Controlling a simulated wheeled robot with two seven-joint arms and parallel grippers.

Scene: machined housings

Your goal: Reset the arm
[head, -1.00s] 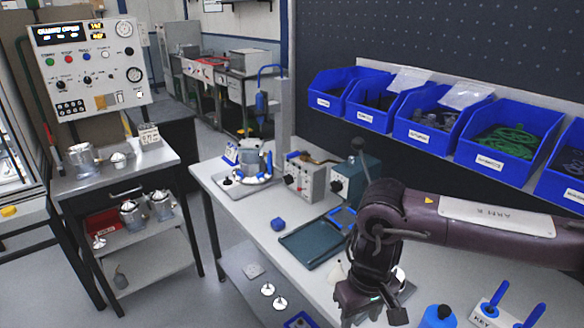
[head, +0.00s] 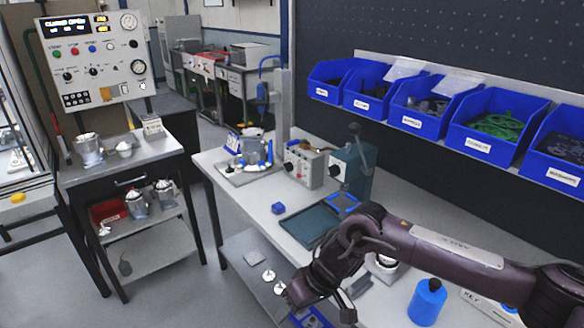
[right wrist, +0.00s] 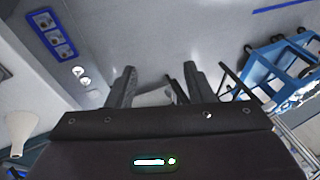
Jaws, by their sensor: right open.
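My right arm reaches in from the right in the head view. My right gripper (head: 322,304) is low in the picture, at the near edge of the workbench (head: 250,205). In the right wrist view my right gripper (right wrist: 159,75) has its two fingers apart, with nothing held between them. Grey floor and a small pale object, too unclear to name, show beyond the fingers. My left gripper is in neither view.
A teal tray (head: 309,224), a blue bottle (head: 428,302) and a grey control box (head: 303,167) are on the bench. Blue bins (head: 489,146) line the back. A cart (head: 125,180) stands left. A blue trolley (right wrist: 275,75) shows in the wrist view.

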